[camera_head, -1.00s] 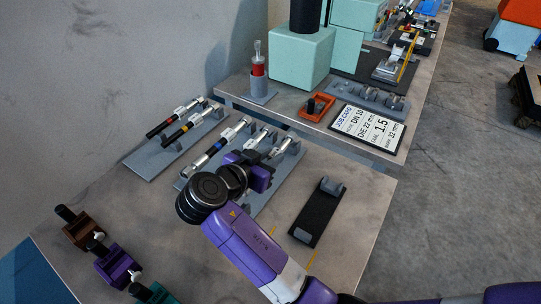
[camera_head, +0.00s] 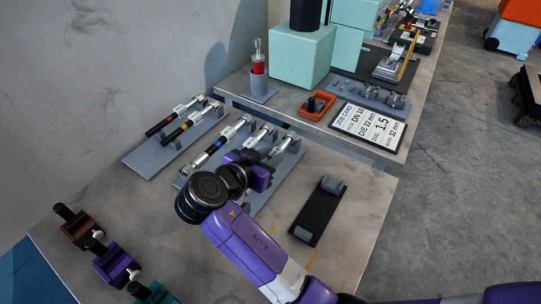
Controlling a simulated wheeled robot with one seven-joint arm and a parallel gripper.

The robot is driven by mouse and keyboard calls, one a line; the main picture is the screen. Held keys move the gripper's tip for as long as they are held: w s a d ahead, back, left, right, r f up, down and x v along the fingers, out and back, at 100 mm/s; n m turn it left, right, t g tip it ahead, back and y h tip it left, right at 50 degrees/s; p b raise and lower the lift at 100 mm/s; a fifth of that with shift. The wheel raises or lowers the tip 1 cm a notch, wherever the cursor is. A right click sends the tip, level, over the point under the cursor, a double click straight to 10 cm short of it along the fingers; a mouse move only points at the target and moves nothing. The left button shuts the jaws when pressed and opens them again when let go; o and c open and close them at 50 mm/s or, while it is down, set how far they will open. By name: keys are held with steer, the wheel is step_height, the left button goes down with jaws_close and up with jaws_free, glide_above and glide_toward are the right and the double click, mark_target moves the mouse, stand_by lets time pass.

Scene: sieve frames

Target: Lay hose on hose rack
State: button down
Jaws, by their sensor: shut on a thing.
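A grey rack (camera_head: 185,183) in the middle of the near table bears several silver hoses lying side by side. One hose with a blue band (camera_head: 217,146) lies at its left; the silver ends of other hoses (camera_head: 257,138) show past my gripper. My purple gripper (camera_head: 262,176) is low over the right part of this rack, pointing away from the camera. It is shut on a hose, mostly hidden by my wrist; I cannot tell whether that hose touches the rack. A second grey rack (camera_head: 150,165) at left holds two hoses, with red and yellow bands. A black stand (camera_head: 318,212) with grey end supports is empty.
Brown (camera_head: 78,229), purple (camera_head: 115,266) and teal (camera_head: 152,294) blocks stand along the table's near left edge. A job card (camera_head: 368,127), an orange tray (camera_head: 318,104) and a mint machine (camera_head: 302,56) are on the far table. Bare tabletop lies between the blocks and racks.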

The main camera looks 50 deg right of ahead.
steer(key=shift+f, duration=0.2)
steer(key=c, duration=1.1)
jaws_free()
steer(key=shift+r, duration=0.1)
steer(key=shift+c, duration=0.2)
steer(key=shift+o, duration=0.2)
steer(key=shift+a+r, duration=0.1)
